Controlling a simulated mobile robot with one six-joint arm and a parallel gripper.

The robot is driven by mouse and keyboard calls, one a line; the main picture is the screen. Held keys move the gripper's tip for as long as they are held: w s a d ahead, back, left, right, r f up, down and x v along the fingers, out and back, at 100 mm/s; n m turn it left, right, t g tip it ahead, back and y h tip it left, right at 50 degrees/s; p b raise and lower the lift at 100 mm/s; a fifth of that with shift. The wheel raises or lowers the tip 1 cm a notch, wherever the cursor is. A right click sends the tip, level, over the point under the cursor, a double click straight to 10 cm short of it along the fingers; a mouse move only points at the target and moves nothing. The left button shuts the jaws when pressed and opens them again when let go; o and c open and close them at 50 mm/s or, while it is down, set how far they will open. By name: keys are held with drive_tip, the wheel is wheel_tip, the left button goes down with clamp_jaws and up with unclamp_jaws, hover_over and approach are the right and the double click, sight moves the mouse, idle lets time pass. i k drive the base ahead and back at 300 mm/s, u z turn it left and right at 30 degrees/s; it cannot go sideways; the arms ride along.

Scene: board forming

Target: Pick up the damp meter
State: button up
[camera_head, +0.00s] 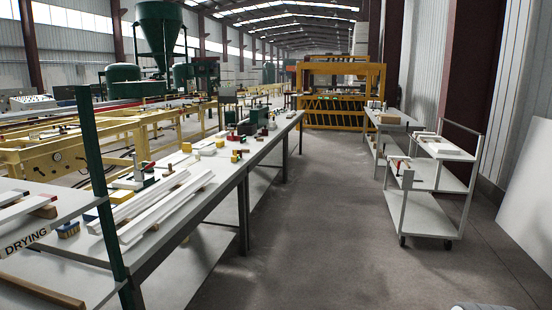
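I cannot pick out the damp meter for certain at this size. Several small green, red, yellow and dark items (246,127) stand on the long bench (222,186), mostly towards its far half. A green and red tool (141,178) lies nearer, beside long white boards (150,208). My gripper is not in view; only a rounded grey edge shows at the bottom right, and I cannot tell what it is.
A rack marked DRYING (25,243) with a green post (101,190) stands at the near left. A white wheeled trolley (424,214) with small items stands at the right, before another table (392,118). Yellow machinery (345,92) stands at the back. The grey aisle floor (305,220) is clear.

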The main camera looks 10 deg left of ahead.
sight(236, 159)
drive_tip(key=u, duration=0.65)
drive_tip(key=i, duration=1.2)
drive_tip(key=z, duration=0.55)
drive_tip(key=i, duration=1.55)
drive_tip(key=z, duration=0.15)
